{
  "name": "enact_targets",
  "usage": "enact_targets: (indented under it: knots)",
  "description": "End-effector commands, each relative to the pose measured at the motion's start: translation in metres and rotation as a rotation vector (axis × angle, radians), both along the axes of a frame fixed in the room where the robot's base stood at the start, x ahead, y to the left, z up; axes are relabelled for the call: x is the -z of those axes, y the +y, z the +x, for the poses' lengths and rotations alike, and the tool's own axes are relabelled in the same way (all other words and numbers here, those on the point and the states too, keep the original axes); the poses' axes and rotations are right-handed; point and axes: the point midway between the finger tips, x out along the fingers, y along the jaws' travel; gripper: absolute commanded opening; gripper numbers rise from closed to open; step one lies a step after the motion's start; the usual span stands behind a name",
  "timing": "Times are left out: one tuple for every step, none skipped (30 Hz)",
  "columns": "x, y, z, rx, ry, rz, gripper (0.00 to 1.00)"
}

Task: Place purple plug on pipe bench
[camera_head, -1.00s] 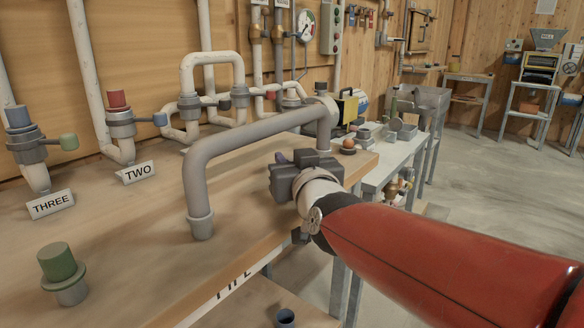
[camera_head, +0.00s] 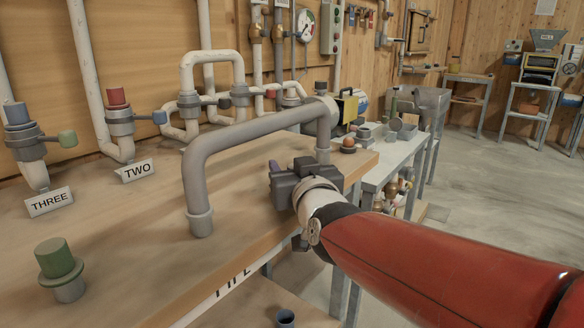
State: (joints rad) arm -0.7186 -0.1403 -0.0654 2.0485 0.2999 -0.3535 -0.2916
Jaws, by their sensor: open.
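A dark purple piece, which looks like the purple plug (camera_head: 304,164), shows just beyond my gripper, over the right part of the pipe bench (camera_head: 130,235). Its lower part is hidden behind the gripper. My gripper (camera_head: 283,174) is open above the bench near its right edge, close to the right leg of the grey bent pipe. I cannot tell whether the fingers touch the plug or whether it rests on the bench top.
The grey bent pipe (camera_head: 245,130) arches over the bench beside my gripper. A green plug (camera_head: 57,262) stands at the front left. Label stands TWO (camera_head: 138,171) and THREE (camera_head: 49,201) sit before capped pipes. The bench's front middle is clear.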

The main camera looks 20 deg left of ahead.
Motion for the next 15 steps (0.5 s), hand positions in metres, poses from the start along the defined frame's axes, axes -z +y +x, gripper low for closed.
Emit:
enact_targets:
  knots:
    - [-0.001,0.0,0.0,-0.001,0.001,-0.001,0.47]
    - [-0.001,0.001,0.0,-0.002,0.001,-0.001,0.47]
    - [-0.002,0.001,-0.001,-0.002,0.002,-0.001,0.47]
    - [-0.003,0.001,-0.001,-0.002,0.003,-0.002,0.47]
    - [-0.001,-0.003,-0.005,0.0,0.001,0.001,0.47]
    - [0.0,-0.007,-0.011,0.001,0.0,0.001,0.47]
    - [0.0,-0.01,-0.016,0.0,-0.001,0.002,0.47]
    - [0.0,-0.013,-0.021,0.001,-0.001,0.002,0.47]
    - [0.0,-0.018,-0.027,0.003,-0.003,0.003,0.47]
    - [0.0,-0.021,-0.031,0.002,-0.003,0.002,0.47]
    - [-0.001,-0.024,-0.036,0.003,-0.003,0.002,0.47]
    - [-0.001,-0.027,-0.042,0.002,-0.003,0.002,0.47]
    - [-0.001,-0.029,-0.046,0.002,-0.002,0.0,0.47]
    - [-0.001,-0.032,-0.049,0.003,-0.003,0.002,0.47]
    - [-0.002,-0.034,-0.054,0.001,-0.002,0.002,0.47]
